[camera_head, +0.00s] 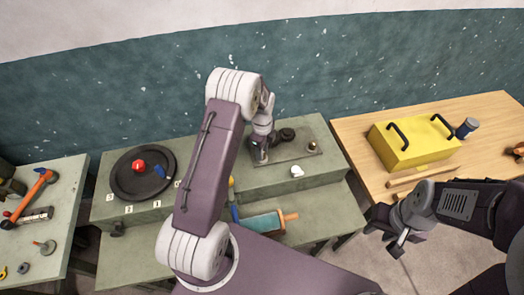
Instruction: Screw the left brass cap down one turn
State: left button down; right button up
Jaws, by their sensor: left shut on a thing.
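My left gripper (260,158) points down at the left end of a grey metal plate (288,154) on the green bench. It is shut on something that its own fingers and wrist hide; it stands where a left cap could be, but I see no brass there. A small brownish cap or knob (312,146) shows at the plate's right end, clear of the gripper. My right gripper (386,240) hangs over the floor gap between the benches, far from the plate. Its jaw opening is too small and dark to tell.
A dark round piece (287,135) stands close to the right of my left gripper. A white lump (297,171) lies in front of the plate. A black round tray (143,174) holds a red piece at left. A yellow box (413,145) stands on the wooden table.

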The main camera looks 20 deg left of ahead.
pick_arm(q)
jog(key=m, duration=0.7)
jog(key=shift+w+r, duration=0.2)
jog(key=shift+w, duration=0.05)
jog(key=m, duration=0.6)
jog(key=shift+m, duration=0.4)
jog(key=c, duration=1.1)
grip_release()
jog(key=shift+s+f, duration=0.1)
jog(key=shift+s, duration=0.05)
notch_tip(320, 180, up, 8)
jog(key=shift+r+b, duration=0.1)
jog(key=shift+b, duration=0.75)
jog(key=shift+r, duration=0.45)
